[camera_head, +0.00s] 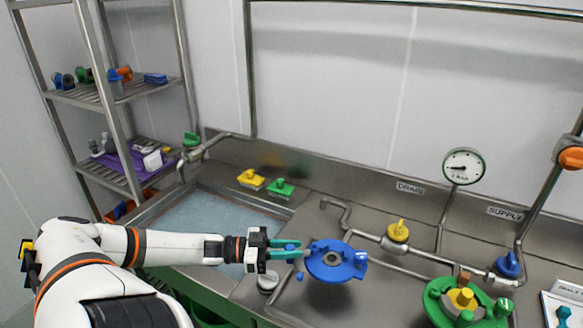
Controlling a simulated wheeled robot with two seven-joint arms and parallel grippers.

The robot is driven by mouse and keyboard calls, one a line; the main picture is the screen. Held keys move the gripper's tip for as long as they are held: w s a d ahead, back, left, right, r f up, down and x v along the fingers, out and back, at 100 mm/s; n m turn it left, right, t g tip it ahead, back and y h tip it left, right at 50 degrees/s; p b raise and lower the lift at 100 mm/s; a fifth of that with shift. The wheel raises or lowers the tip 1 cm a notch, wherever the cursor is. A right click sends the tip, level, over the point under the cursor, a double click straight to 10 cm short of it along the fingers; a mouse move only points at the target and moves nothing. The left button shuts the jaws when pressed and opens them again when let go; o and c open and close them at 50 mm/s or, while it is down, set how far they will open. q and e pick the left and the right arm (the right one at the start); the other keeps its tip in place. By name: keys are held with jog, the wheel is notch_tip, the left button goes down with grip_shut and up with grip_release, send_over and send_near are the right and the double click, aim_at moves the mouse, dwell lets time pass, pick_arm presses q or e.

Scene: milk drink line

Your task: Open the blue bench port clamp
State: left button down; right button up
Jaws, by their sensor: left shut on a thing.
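The blue bench port clamp (337,264) is a round blue ring with a dark centre on the steel bench, right of the sink. A blue lug sticks up on its right side, and a small blue part shows at its left. My left gripper (289,248) reaches in from the left with teal fingers. It is shut on the blue part at the clamp's left side, and the fingers hide most of that part. I cannot tell whether the clamp is latched or loose. My right gripper is not in view.
A sink (215,222) lies behind my left arm. Yellow (251,178) and green (281,188) pieces stand behind it. Pipes with a yellow valve (398,230) and a blue valve (508,264) run behind the clamp. A green port (440,300) is at front right.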

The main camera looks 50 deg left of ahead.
pick_arm(q)
jog(key=shift+a+f+m+g+h, duration=0.1)
jog(key=shift+a+m+g+h, duration=0.05)
jog(key=shift+m+g+h, duration=0.25)
jog(key=c, duration=1.2)
grip_release()
jog(key=shift+w, duration=0.1)
jog(key=shift+c, duration=0.2)
jog(key=p+v, duration=0.1)
jog(key=v, duration=1.1)
